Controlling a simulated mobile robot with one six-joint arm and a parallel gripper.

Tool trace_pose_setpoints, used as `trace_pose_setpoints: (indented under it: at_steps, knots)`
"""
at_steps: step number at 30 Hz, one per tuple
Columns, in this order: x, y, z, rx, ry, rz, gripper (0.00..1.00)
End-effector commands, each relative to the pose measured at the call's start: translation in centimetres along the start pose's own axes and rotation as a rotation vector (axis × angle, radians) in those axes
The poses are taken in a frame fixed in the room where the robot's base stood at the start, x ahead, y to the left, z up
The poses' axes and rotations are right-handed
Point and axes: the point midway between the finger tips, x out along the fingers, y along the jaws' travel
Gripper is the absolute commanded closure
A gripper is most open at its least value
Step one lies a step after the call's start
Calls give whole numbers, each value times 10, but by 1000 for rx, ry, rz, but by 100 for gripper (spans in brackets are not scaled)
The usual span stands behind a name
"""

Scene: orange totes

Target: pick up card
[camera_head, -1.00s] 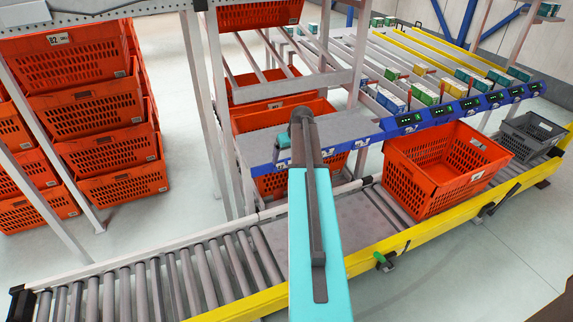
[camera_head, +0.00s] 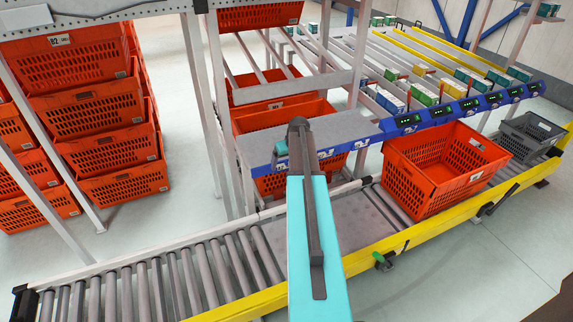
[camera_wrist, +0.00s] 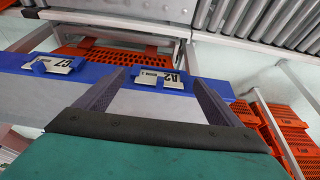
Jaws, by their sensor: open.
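A white card marked A2 (camera_wrist: 158,79) is on the blue rail in the wrist view. A second white card, marked C7 (camera_wrist: 52,65), is on the same rail to its left. My gripper (camera_wrist: 161,77) is open, with one dark finger to each side of the A2 card in the picture. Nothing shows held in it, and I cannot tell whether the fingers touch the rail. In the head view my teal arm hides most of the gripper. Small white cards (camera_head: 325,154) show on the blue rail there, too small to read.
The blue rail (camera_head: 352,146) edges a grey shelf. Orange totes stand below and behind it (camera_head: 283,117), and one sits on the conveyor (camera_head: 440,178). A grey tote (camera_head: 530,137) is at the far right. Rollers (camera_head: 150,283) at the front left are empty.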

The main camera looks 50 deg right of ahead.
Motion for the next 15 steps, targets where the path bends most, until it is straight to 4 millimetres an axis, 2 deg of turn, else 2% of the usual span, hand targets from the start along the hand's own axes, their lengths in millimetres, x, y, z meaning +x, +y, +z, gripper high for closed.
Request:
trace_pose_setpoints:
  at_steps: [5,15]
  knots:
    - [8,0,0,0,-1,-1,12]
    - [8,0,0,0,0,0,12]
